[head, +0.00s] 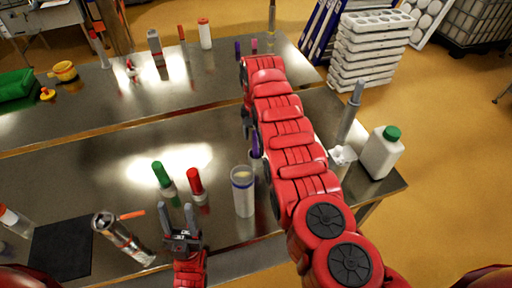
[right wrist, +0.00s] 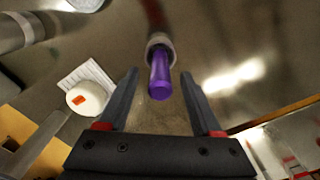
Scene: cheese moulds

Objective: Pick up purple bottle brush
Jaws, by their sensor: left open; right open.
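The purple bottle brush (right wrist: 160,78) shows in the right wrist view as a purple cylinder with a grey collar, with its far part running up out of clear sight. In the head view only a purple sliver (head: 255,146) shows, mostly hidden by my right arm. My right gripper (head: 247,124) is open and mostly hidden by its own arm in the head view. In its wrist view the purple end lies between the two fingers, with a gap on each side. My left gripper (head: 178,217) is open and empty over the front of the table.
A clear cup (head: 243,196), a red-capped bottle (head: 196,187) and a green-capped bottle (head: 164,179) stand near my left gripper. A white jug (head: 381,154) stands at the right table edge. Another purple item (head: 238,48) stands on the back table. The middle left is clear.

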